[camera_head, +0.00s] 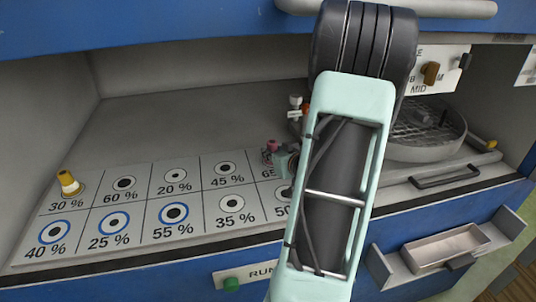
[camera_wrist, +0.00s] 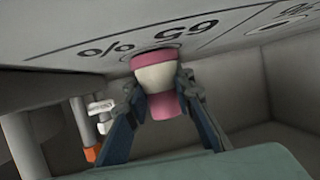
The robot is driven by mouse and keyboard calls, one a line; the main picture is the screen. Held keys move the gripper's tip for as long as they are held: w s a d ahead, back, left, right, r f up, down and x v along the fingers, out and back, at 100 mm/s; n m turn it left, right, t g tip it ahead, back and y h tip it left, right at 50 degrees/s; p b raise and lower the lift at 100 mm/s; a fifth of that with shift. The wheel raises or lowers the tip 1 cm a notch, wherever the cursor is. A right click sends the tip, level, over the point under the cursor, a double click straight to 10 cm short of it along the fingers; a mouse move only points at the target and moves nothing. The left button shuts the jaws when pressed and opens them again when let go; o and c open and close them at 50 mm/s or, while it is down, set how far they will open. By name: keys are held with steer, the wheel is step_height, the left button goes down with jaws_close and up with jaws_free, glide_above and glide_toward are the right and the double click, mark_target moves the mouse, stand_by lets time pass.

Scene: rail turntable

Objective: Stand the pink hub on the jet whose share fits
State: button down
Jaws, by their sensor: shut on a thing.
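The pink hub (camera_wrist: 168,105), with a cream band around its middle, is between the two fingers of my gripper (camera_wrist: 160,85) in the wrist view. One pink end is at the panel beside the 65 % label (camera_wrist: 148,38); I cannot tell whether it touches. In the head view a little of the hub (camera_head: 271,146) shows beside my gripper (camera_head: 282,160), mostly behind my arm. Other jets show there: 60 % (camera_head: 124,184), 20 % (camera_head: 175,175), 45 % (camera_head: 225,168), 35 % (camera_head: 231,204), and blue-ringed 40 % (camera_head: 54,231), 25 % (camera_head: 114,222) and 55 % (camera_head: 174,213). The 50 % jet is partly hidden.
A yellow hub (camera_head: 68,182) stands on the 30 % jet. A white and orange fitting (camera_head: 297,106) is behind my gripper. A round grey drum (camera_head: 430,145) and a MID knob (camera_head: 430,73) are at right. An open drawer (camera_head: 445,250) juts out in front.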

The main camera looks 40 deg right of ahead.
steer(key=shift+d, duration=0.1)
steer(key=shift+f, duration=0.1)
steer(key=c, duration=1.7)
jaws_free()
steer(key=shift+s, duration=0.1)
steer(key=shift+o, duration=0.2)
steer(key=shift+s+r, duration=0.15)
steer(key=shift+r, duration=0.1)
steer(key=p+v, duration=0.2)
steer(key=v, duration=0.9)
steer(key=shift+s+a+r+p, duration=0.1)
steer(key=shift+s+a+p, duration=0.15)
steer(key=shift+p, duration=0.1)
